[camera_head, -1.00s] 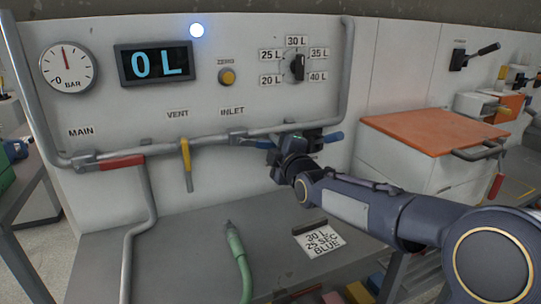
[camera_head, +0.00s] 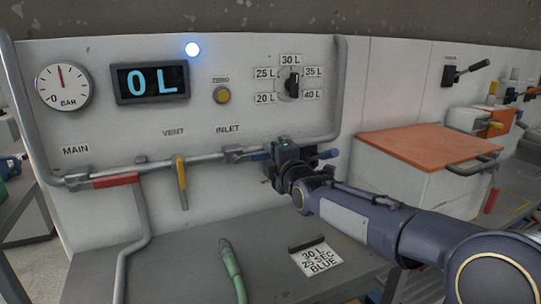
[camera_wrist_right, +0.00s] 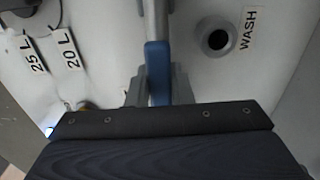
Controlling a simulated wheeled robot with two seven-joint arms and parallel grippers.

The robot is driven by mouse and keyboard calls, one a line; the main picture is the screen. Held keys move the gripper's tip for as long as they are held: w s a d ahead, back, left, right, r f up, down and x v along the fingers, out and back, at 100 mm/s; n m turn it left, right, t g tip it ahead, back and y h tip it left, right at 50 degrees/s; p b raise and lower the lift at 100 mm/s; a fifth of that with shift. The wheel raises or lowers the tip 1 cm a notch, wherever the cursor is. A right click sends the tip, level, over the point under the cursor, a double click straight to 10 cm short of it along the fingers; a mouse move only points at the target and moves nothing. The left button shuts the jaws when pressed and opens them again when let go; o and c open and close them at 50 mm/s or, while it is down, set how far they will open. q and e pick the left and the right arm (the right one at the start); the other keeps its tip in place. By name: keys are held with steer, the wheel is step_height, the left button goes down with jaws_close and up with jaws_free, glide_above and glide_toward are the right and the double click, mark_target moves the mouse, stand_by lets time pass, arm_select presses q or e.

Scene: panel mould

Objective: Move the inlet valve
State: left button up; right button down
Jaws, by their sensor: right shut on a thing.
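The inlet valve's blue lever (camera_head: 260,156) sits on the grey pipe under the INLET label and points right along the pipe. My right gripper (camera_head: 285,153) is at the lever's right part and hides some of it. In the right wrist view the blue lever (camera_wrist_right: 157,72) runs between the two grey fingers of my right gripper (camera_wrist_right: 156,88), which is shut on it. Another blue piece (camera_head: 327,154) shows just right of the gripper; I cannot tell whether it belongs to the same lever. My left gripper is not in view.
The yellow vent lever (camera_head: 182,184) hangs down and the red main lever (camera_head: 116,181) lies along the pipe. The display (camera_head: 151,82) reads 0 L. A green hose (camera_head: 231,270) and a card (camera_head: 317,260) are on the bench. A round port (camera_wrist_right: 216,39) is beside a WASH label.

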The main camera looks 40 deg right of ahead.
steer(key=c, duration=1.3)
jaws_free()
steer(key=shift+r, duration=0.1)
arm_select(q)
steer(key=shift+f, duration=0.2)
arm_select(e)
steer(key=v, duration=0.7)
steer(key=shift+s, duration=0.4)
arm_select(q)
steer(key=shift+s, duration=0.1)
arm_select(e)
steer(key=shift+s, duration=0.1)
